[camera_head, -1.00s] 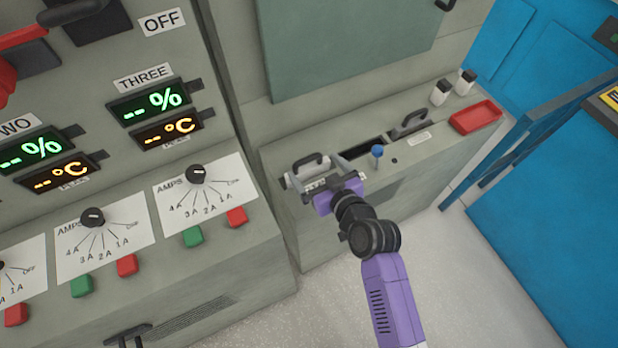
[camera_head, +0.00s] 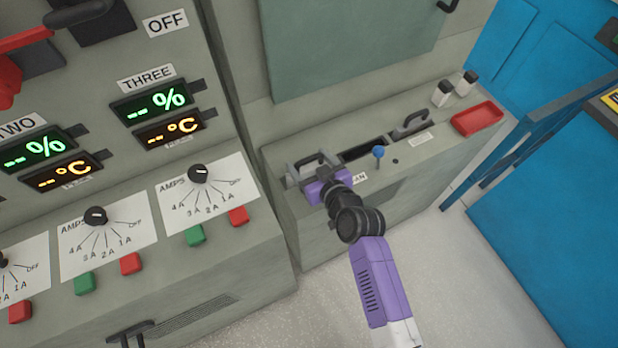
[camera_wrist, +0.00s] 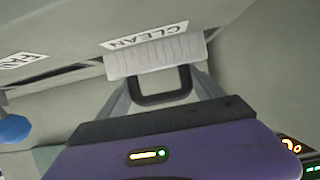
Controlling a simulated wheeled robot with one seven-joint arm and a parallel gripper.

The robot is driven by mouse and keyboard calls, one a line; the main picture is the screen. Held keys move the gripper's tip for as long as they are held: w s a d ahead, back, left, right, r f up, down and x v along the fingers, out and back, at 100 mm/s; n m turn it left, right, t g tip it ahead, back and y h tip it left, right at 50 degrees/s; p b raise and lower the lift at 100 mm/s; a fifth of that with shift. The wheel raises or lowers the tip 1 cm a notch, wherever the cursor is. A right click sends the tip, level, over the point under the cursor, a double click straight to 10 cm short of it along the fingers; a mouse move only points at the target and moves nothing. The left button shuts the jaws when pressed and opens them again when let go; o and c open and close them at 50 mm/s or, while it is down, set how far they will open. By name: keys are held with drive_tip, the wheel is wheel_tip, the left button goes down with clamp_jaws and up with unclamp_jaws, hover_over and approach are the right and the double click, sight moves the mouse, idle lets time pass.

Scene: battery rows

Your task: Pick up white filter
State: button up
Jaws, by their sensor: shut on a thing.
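The white filter (camera_wrist: 155,58) is a pale ribbed block with a dark loop handle (camera_wrist: 163,88), seen in the wrist view beside the CLEAN label (camera_wrist: 147,35). My gripper (camera_wrist: 159,82) is shut on the filter, with one grey finger on each side of the handle. In the head view, my gripper (camera_head: 316,178) is at the left end of the low cabinet's top, at the dark handle (camera_head: 309,160). The filter's white body is hidden there by my gripper.
On the low cabinet (camera_head: 300,235) are a dark slot (camera_head: 363,148), another handle (camera_head: 411,121), a blue knob (camera_head: 379,152), two small white bottles (camera_head: 443,94) and a red tray (camera_head: 477,118). The tall control panel (camera_head: 205,195) stands close on the left. Open floor lies in front.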

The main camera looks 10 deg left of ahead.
drive_tip(key=c, duration=0.4)
